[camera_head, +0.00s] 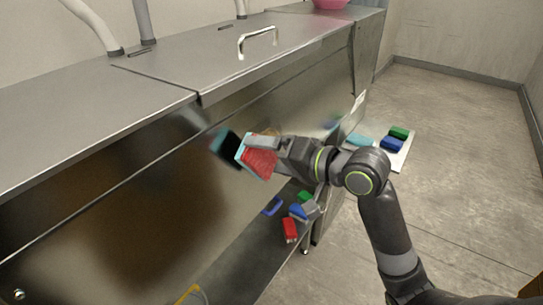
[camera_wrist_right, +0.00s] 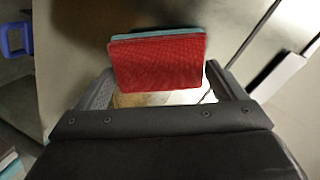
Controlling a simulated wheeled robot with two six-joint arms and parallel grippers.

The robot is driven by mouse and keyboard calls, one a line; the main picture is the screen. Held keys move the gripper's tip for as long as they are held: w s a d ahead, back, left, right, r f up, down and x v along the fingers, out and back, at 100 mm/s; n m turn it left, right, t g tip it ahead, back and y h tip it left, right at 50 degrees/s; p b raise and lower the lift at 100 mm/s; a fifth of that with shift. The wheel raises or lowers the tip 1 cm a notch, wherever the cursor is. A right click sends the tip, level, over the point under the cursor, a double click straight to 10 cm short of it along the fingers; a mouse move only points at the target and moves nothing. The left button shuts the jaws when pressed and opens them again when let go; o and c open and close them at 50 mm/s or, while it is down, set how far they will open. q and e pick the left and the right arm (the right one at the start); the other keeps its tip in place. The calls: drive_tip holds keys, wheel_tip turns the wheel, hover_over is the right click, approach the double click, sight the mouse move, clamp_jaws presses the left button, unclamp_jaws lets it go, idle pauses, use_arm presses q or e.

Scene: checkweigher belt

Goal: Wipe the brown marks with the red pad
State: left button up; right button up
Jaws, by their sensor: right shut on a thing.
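The red pad (camera_head: 258,162), with a light blue backing, is held in my right gripper (camera_head: 264,148) in front of the upright steel panel. In the right wrist view the red pad (camera_wrist_right: 158,64) sits between the two fingers, red face showing. A dark, bluish reflection of it shows in the panel just left of it, and a small gap seems to remain between them. A large blurred brown area (camera_head: 130,222) shows on the panel at lower left; I cannot tell mark from reflection. A small tan patch (camera_wrist_right: 150,99) shows below the pad in the wrist view. My left gripper is out of view.
A low shelf (camera_head: 245,262) below the panel carries a blue item (camera_head: 271,206), a red block (camera_head: 289,229) and other coloured pads. A pale board (camera_head: 404,152) at right holds green and blue blocks. A steel lid with a handle (camera_head: 258,38) lies above. The floor at right is clear.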

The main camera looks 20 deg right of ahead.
drive_tip(key=shift+x, duration=0.9)
